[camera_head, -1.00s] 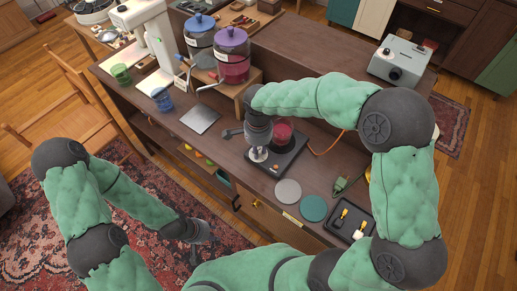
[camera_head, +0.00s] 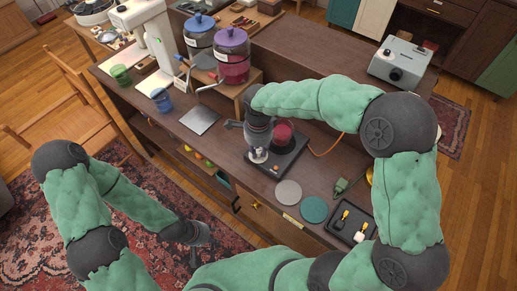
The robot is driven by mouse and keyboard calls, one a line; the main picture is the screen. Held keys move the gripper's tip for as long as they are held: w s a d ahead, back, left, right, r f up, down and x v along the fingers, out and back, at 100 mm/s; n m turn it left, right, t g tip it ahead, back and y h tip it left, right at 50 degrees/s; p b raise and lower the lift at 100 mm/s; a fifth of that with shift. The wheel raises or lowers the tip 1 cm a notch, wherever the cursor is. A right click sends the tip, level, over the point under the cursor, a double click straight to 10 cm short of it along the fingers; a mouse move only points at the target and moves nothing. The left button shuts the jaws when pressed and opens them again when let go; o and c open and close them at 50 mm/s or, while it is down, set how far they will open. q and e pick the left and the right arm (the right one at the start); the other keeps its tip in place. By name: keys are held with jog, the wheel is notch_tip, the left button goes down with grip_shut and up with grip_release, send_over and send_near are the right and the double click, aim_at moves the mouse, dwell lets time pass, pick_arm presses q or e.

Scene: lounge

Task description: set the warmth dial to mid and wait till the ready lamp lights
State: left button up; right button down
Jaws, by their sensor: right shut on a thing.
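A dark flat warmer base (camera_head: 288,160) lies on the desk, with a round red-topped thing (camera_head: 283,132) on it. My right gripper (camera_head: 257,156) points down at the left front part of this base. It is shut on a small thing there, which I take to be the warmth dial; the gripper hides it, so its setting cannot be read. I cannot make out a lit ready lamp. My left gripper (camera_head: 199,246) hangs low over the rug, in front of the desk and away from everything on it; its jaws are too small to judge.
A grey plate (camera_head: 200,120), blue glass (camera_head: 162,100) and lidded jars (camera_head: 232,60) stand left of the base. Grey (camera_head: 288,192) and teal (camera_head: 314,209) discs and a black tray (camera_head: 350,223) lie in front and right. An orange cable (camera_head: 325,149) runs rightward.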

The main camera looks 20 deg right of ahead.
aim_at(258, 151)
jog(key=c, duration=1.1)
grip_release()
jog(key=shift+o, duration=0.2)
notch_tip(258, 151, up, 12)
